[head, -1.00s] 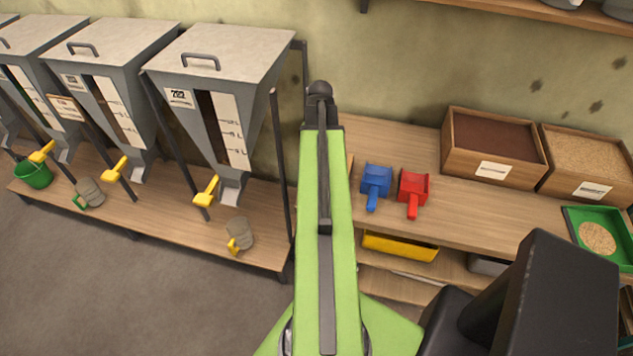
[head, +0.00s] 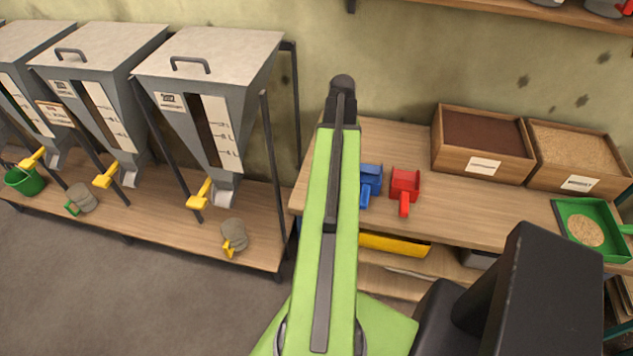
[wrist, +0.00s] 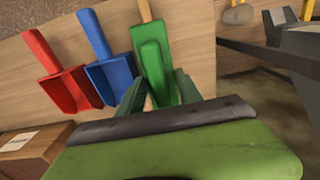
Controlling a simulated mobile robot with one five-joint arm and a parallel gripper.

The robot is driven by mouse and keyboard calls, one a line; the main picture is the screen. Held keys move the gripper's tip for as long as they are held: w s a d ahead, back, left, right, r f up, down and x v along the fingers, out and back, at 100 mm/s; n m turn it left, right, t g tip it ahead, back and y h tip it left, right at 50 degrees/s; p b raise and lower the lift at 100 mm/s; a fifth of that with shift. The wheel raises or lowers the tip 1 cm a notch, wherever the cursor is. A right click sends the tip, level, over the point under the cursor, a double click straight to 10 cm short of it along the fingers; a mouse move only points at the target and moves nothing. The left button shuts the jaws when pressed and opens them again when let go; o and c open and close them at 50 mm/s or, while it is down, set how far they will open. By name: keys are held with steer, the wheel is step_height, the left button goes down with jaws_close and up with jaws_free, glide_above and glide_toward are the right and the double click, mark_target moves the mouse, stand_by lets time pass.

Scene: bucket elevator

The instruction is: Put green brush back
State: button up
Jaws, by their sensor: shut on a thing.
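The green brush (wrist: 152,62) shows in the wrist view, with a green body and a pale wooden handle running to the top edge. My gripper (wrist: 158,92) is shut on its green body, with a dark green finger on each side. Behind it is the wooden bench top (head: 460,205); I cannot tell whether the brush touches it. In the head view my arm hides the gripper and the brush.
A blue scoop (head: 371,180) and a red scoop (head: 405,184) lie beside my arm. Wooden boxes (head: 484,165) and a green tray (head: 609,248) with grain are at the right. Grey hoppers (head: 205,75) stand left, with yellow levers and buckets. Bare bench lies before the boxes.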

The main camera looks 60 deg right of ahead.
steer(key=w+a+f+b, duration=0.1)
steer(key=a+f+b, duration=0.1)
steer(key=f, duration=0.1)
steer(key=w+a+f+b, duration=0.1)
steer(key=w+f+b, duration=0.1)
steer(key=f+b, duration=0.1)
steer(key=w+a+f+b, duration=0.2)
steer(key=f, duration=0.1)
steer(key=shift+a+b, duration=0.35)
steer(key=shift+b, duration=0.05)
steer(key=shift+r, duration=0.2)
steer(key=shift+f, duration=0.2)
steer(key=o, duration=1.2)
steer(key=shift+r, duration=0.1)
step_height(320, 180, up, 12)
steer(key=p, duration=1.2)
steer(key=shift+r, duration=0.1)
